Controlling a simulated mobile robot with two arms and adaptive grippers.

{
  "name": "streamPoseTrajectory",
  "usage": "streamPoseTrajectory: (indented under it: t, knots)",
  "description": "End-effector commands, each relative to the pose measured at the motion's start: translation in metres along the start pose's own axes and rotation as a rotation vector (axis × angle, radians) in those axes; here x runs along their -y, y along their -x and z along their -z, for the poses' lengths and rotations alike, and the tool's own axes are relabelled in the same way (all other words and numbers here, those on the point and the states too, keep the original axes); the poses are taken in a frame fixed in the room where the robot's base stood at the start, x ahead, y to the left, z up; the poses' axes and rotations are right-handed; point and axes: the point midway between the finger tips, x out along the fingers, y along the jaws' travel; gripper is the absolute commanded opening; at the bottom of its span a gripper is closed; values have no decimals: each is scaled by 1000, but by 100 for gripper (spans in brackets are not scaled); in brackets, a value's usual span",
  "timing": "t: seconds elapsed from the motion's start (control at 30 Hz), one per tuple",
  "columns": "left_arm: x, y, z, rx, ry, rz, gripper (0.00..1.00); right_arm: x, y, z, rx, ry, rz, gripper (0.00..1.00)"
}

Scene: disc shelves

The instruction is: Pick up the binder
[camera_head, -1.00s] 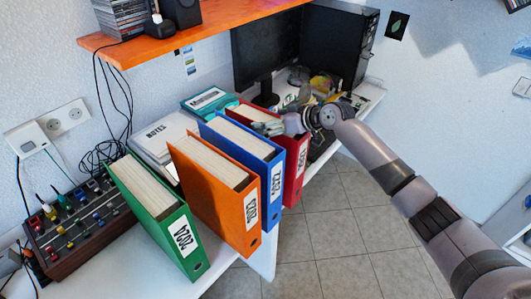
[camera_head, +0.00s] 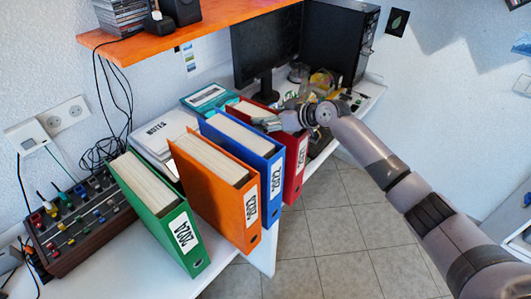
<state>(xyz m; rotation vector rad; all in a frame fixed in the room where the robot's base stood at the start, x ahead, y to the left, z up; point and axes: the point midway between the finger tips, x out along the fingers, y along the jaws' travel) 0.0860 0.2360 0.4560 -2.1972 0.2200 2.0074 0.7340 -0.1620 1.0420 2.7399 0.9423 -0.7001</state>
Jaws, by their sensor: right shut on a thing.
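Several binders stand upright in a row on the white desk: a green binder (camera_head: 150,188) labelled 2024, an orange binder (camera_head: 212,190), a blue binder (camera_head: 242,137) and a red binder (camera_head: 293,172) at the right end. My right gripper (camera_head: 267,124) comes in from the right over the top of the red binder, close to the blue one. It is shut on the red binder's upper part; its fingertips are small and partly blend with the pages. My left gripper is not in view.
A mixer (camera_head: 80,222) with cables sits left of the binders. Notes (camera_head: 162,140) and a teal box (camera_head: 208,98) lie behind them. The tiled floor at right is free.

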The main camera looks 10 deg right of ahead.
Motion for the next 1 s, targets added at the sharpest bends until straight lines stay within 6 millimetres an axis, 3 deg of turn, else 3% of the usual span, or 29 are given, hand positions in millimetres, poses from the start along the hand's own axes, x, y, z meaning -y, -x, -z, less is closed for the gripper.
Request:
streamPoseTrajectory:
  t: [0.6,1.0]
  knots:
    - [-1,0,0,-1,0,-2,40,0,0,0,1,-1,-1,0]
    - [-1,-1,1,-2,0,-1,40,-1,3,7,-9,1,-2,0]
